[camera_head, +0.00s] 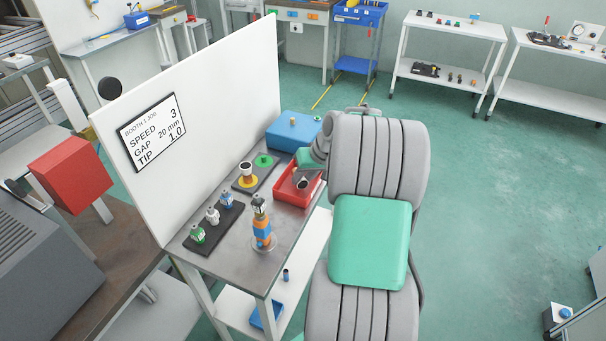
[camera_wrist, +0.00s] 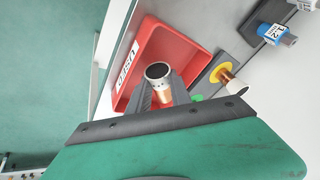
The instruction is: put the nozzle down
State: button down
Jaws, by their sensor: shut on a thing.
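My gripper (camera_wrist: 163,92) is shut on a nozzle (camera_wrist: 159,76), a short tube with a dark open end and a copper-coloured body. It holds the nozzle over the red tray (camera_wrist: 192,33), whose label reads "USED". In the head view the red tray (camera_head: 286,193) sits on the bench's right side, partly hidden by my arm. Another nozzle (camera_head: 246,169) stands on a yellow disc (camera_head: 248,182); it also shows in the wrist view (camera_wrist: 233,83). A green disc (camera_head: 264,160) beside it is bare. Whether the held nozzle touches the tray is unclear.
A dark rack (camera_head: 213,237) holds green, white and blue labelled pieces. An orange and blue torch-like tool (camera_head: 262,232) stands upright near the bench's front. A blue box (camera_head: 292,131) is behind the tray. A white panel (camera_head: 225,90) with a job sign (camera_head: 153,132) borders the left.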

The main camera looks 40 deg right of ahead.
jog(key=shift+f+b, duration=0.55)
jog(key=shift+f, duration=0.05)
jog(key=c, duration=1.2)
grip_release()
jog(key=shift+o, duration=0.2)
jog(key=shift+r, duration=0.1)
jog(key=shift+r+p, duration=0.35)
jog(key=v, duration=1.2)
jog(key=shift+r, duration=0.25)
